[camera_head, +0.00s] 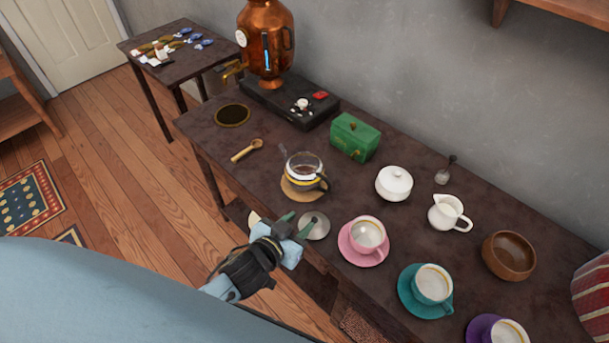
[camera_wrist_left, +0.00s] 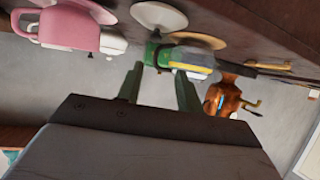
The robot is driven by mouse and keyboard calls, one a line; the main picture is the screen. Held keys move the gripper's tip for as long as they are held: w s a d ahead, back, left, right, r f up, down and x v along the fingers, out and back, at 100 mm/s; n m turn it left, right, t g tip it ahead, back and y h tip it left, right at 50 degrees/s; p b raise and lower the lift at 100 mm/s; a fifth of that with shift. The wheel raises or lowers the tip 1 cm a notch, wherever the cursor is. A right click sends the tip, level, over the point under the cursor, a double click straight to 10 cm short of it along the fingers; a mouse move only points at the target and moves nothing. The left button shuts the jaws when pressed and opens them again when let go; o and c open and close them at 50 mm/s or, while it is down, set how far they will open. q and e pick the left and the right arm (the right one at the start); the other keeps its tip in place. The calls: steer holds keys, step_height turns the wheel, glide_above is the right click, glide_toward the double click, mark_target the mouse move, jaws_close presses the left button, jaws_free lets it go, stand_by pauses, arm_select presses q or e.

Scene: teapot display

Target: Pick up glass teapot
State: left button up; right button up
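The glass teapot (camera_head: 303,169) stands upright on a round tan coaster (camera_head: 290,192) near the table's front edge. It has a yellow band and a dark handle, and its top looks open. My left gripper (camera_head: 299,221) is in front of the table edge, nearer than the teapot and apart from it. Its two fingers are spread and empty. In the left wrist view, which is upside down, the teapot (camera_wrist_left: 192,63) shows beyond the open fingers (camera_wrist_left: 161,88). My right gripper is in neither view.
A round metal disc (camera_head: 316,226) lies beside my left gripper. A pink cup (camera_head: 367,235) on a saucer stands to the right, a teal one (camera_head: 433,284) beyond it. A green box (camera_head: 354,139) and white sugar bowl (camera_head: 394,181) stand behind. A wooden spoon (camera_head: 247,149) lies left.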

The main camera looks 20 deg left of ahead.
arm_select(q)
steer(key=w+r, duration=0.1)
steer(key=r, duration=0.1)
steer(key=b, duration=0.1)
glide_toward(328, 190)
steer(key=shift+w+d+f+t, duration=0.15)
steer(key=shift+w+f+t, duration=0.15)
steer(key=shift+w+f, duration=0.3)
steer(key=shift+b+x, duration=0.6)
steer(key=shift+x, duration=2.65)
steer(key=shift+r, duration=0.15)
steer(key=shift+c, duration=0.2)
jaws_close()
